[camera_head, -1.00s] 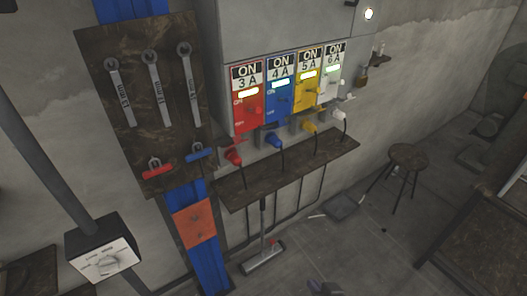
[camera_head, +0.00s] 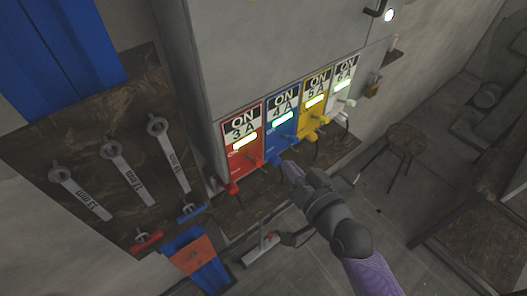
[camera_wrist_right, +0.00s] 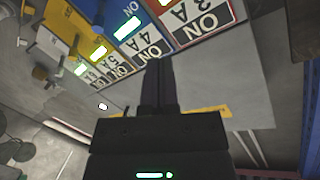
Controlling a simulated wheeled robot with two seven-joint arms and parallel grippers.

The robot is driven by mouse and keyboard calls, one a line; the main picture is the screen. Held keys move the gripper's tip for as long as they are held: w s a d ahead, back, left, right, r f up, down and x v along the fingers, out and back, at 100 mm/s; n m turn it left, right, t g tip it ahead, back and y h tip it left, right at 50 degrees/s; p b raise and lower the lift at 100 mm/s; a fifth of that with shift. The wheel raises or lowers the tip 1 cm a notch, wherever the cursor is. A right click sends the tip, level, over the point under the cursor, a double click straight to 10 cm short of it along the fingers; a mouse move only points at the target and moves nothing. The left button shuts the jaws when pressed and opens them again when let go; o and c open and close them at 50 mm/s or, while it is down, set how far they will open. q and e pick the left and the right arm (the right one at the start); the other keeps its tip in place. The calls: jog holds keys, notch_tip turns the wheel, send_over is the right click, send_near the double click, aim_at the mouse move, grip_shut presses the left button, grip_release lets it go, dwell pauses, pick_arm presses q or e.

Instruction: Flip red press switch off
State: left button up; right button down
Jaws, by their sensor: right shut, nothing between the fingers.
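The red switch panel (camera_head: 241,146), marked "ON 3 A", is leftmost in a row on the grey cabinet, and its indicator is lit. A small lever (camera_head: 251,159) shows near its lower part. My right gripper (camera_head: 287,168) is shut and empty. In the head view it appears below the blue panel (camera_head: 280,124), to the right of the red one. In the right wrist view my gripper (camera_wrist_right: 160,68) points toward the labels, and the red panel (camera_wrist_right: 168,6) shows only in part at the top edge. My left gripper is not in view.
Yellow (camera_head: 312,105) and white (camera_head: 343,85) lit panels continue to the right. Coloured plugs hang below, above a dark shelf (camera_head: 262,190). A wrench board (camera_head: 95,165) is at left. A stool (camera_head: 387,158) stands at right.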

aim_at(254, 161)
jog(key=x, duration=0.9)
jog(key=shift+w+a, duration=0.2)
jog(key=shift+w, duration=0.15)
jog(key=f, duration=0.1)
jog(key=s+a+f, duration=0.1)
jog(key=shift+s+f, duration=0.25)
jog(key=shift+s, duration=0.05)
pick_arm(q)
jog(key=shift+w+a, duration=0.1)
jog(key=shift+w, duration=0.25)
pick_arm(e)
jog(key=shift+s+f, duration=0.25)
jog(key=shift+f, duration=0.05)
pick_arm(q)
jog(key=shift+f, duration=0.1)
